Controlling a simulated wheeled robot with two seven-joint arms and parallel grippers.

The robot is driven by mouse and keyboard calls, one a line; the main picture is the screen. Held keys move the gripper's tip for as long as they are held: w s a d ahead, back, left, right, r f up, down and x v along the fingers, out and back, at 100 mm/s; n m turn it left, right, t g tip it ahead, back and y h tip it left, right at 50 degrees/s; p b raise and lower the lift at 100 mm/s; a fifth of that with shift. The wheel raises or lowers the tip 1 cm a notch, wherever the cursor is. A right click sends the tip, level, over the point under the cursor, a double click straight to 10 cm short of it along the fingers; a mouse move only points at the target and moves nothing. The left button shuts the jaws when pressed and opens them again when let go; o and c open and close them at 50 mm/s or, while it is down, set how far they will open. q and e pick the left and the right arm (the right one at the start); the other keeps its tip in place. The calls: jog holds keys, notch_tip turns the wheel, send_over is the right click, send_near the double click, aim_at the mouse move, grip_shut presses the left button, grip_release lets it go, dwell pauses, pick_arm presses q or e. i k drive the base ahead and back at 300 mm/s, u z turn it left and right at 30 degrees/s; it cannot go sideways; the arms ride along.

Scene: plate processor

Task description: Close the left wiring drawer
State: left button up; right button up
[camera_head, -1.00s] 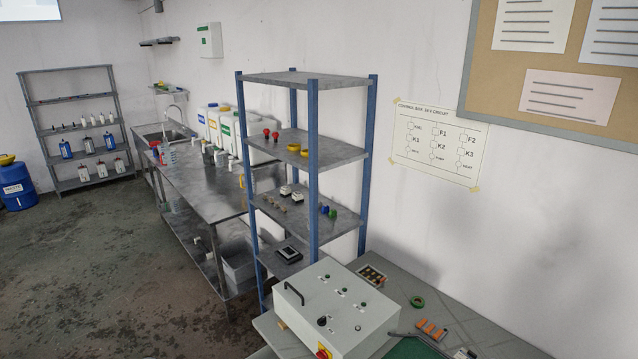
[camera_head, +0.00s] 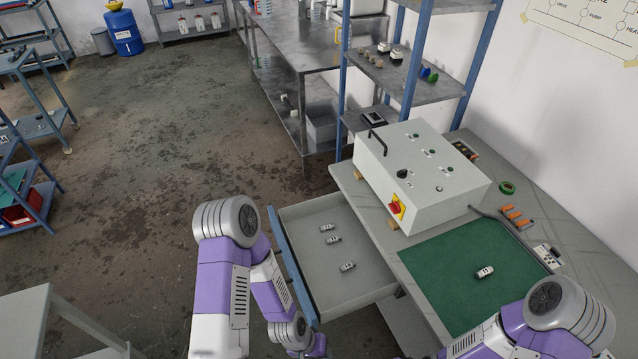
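The wiring drawer (camera_head: 325,216) is pulled out from under the workbench and stands open. Its blue front (camera_head: 292,262) faces left. Several small grey-white parts (camera_head: 333,240) lie inside it. My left arm comes up from the bottom, just left of the blue front. Its lower links end near the drawer front's near end, and the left gripper itself does not show. My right arm is at the bottom right, over the bench's near edge. The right gripper does not show.
A grey control box (camera_head: 425,178) with a red-yellow switch stands on the workbench (camera_head: 585,245). A green mat (camera_head: 450,262) holds one small part (camera_head: 484,272). Green tape (camera_head: 507,188) and orange pieces (camera_head: 514,214) lie behind. A shelf rack (camera_head: 440,90) stands beyond. Floor left of the drawer is clear.

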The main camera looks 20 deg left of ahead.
aim_at(325, 294)
jog(key=z, duration=0.05)
jog(key=k, duration=0.45)
jog(key=u, duration=0.5)
jog(key=i, duration=0.4)
jog(key=k, duration=0.55)
jog(key=z, duration=0.4)
jog(key=i, duration=0.95)
jog(key=u, duration=0.75)
